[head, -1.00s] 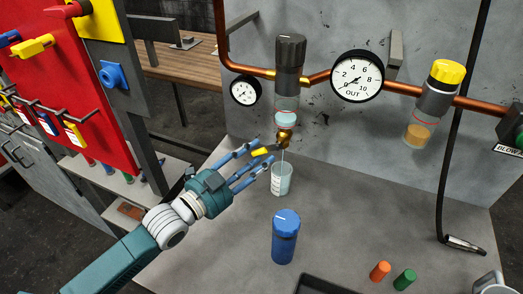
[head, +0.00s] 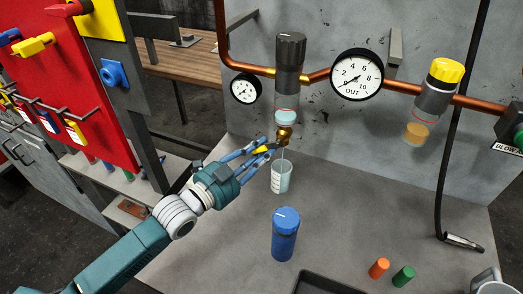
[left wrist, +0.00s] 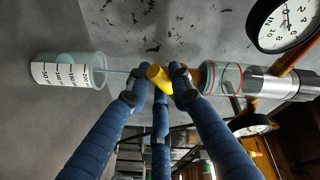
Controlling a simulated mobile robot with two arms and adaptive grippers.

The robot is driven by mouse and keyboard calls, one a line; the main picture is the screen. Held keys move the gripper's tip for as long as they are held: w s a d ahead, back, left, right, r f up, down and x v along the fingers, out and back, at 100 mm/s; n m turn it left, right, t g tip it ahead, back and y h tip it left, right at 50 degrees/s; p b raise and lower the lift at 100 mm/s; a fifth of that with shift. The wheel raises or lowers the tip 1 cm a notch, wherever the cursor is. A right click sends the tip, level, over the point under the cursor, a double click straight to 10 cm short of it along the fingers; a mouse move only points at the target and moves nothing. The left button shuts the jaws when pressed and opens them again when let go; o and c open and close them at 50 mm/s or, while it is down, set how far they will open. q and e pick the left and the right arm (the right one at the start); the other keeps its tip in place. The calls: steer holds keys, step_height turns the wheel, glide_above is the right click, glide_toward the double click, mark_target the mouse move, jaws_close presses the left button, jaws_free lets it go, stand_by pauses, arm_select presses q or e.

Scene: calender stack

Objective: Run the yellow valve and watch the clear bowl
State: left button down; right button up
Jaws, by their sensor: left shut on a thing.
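The yellow valve handle (head: 260,149) is on the brass drain under the clear bowl (head: 286,114). The handle also shows in the left wrist view (left wrist: 158,76). My left gripper (head: 267,147) is shut on it, blue fingers around it from the left; they partly hide it. The clear bowl hangs below a dark-capped filter and shows pale contents near a red ring; in the left wrist view (left wrist: 228,78) it lies on its side. A thin pale stream runs from the drain into a graduated cup (head: 282,180) on the bench. My right gripper is out of view.
A blue canister (head: 285,236) stands in front of the cup. Orange (head: 379,268) and green (head: 403,276) pieces and a dark tray (head: 325,284) are near the front. A yellow-capped unit (head: 440,85) hangs at right. The bench between cup and hose (head: 440,190) is clear.

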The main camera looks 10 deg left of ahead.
arm_select(q)
steer(key=shift+a+r+m+p, duration=0.1)
steer(key=shift+r+m+p, duration=0.2)
steer(key=shift+p, duration=0.15)
steer(key=r+m+p, duration=0.1)
steer(key=p, duration=0.1)
steer(key=m+g+y+p, duration=0.1)
steer(key=m+p, duration=0.1)
steer(key=p, duration=0.1)
steer(key=shift+w+a+r+p, duration=0.1)
steer(key=shift+a+r+p, duration=0.2)
steer(key=shift+a+r, duration=0.05)
steer(key=shift+a+r+m+y+p, duration=0.1)
steer(key=shift+r+m+y+p, duration=0.1)
steer(key=shift+m+p, duration=0.35)
steer(key=shift+r+m+y+p, duration=0.1)
steer(key=shift+m+y+p, duration=0.1)
steer(key=shift+m+p, duration=0.35)
steer(key=shift+f, duration=0.1)
steer(key=c, duration=1.6)
jaws_free()
steer(key=shift+o, duration=0.2)
